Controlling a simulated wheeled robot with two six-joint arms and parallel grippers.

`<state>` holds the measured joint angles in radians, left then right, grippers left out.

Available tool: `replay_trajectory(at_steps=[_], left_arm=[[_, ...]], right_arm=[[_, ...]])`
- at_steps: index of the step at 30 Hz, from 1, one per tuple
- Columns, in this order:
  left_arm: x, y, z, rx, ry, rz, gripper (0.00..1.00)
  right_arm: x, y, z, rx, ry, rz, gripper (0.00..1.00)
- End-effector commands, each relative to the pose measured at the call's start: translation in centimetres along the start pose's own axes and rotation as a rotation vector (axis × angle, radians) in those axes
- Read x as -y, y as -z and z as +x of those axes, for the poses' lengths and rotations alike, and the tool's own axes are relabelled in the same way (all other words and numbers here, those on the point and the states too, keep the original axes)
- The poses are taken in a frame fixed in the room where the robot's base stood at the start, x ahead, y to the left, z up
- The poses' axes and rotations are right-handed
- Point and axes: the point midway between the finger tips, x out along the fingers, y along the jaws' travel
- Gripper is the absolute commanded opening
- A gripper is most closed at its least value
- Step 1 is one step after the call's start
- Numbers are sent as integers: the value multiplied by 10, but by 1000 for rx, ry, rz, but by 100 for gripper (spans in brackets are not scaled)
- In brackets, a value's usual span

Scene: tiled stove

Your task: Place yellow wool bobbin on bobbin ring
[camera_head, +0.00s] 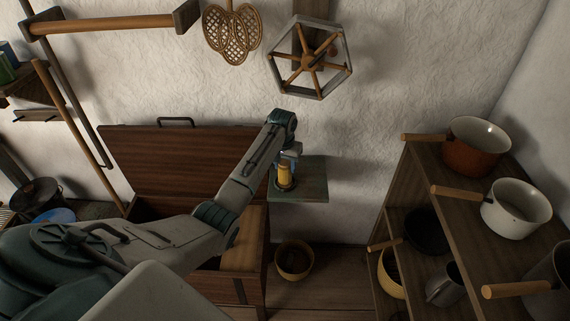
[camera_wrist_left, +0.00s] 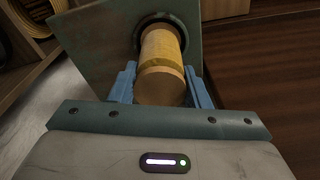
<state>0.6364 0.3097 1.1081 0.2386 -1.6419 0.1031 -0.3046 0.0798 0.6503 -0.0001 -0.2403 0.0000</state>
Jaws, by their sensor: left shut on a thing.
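My left gripper (camera_head: 286,162) reaches down over a small green shelf (camera_head: 313,187) on the wall. Its blue fingers (camera_wrist_left: 161,88) are shut on the yellow wool bobbin (camera_wrist_left: 161,52), one on each side. The bobbin (camera_head: 285,175) stands roughly upright, with its pale round end towards the wrist. Its far end lies within the outline of the dark bobbin ring (camera_wrist_left: 139,40) on the shelf plate (camera_wrist_left: 100,45). The ring shows around the bobbin's foot in the head view (camera_head: 285,188). I cannot tell whether the bobbin rests fully on it. My right gripper is out of view.
An open wooden chest (camera_head: 185,160) stands left of the shelf. A yellow bowl (camera_head: 294,262) sits on the floor below. A rack (camera_head: 400,190) with pots and long handles stands at right. A hexagonal wheel (camera_head: 309,60) hangs on the wall above.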

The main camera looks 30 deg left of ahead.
Motion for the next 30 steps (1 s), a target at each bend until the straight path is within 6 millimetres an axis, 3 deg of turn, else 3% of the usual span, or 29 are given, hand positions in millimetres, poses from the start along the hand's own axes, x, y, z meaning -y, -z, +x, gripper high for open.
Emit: replay_trajectory(at_steps=[1,3,4,14,19,30], left_arm=[[0,0,0,1,0,0,49],[0,0,0,1,0,0,62],[0,0,0,1,0,0,65],[0,0,-3,-2,0,0,65],[0,1,-26,-4,1,1,65],[0,1,-101,-3,1,0,65]], right_arm=[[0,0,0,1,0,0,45],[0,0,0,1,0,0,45],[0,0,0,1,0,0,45],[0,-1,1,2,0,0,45],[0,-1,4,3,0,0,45],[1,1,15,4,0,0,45]])
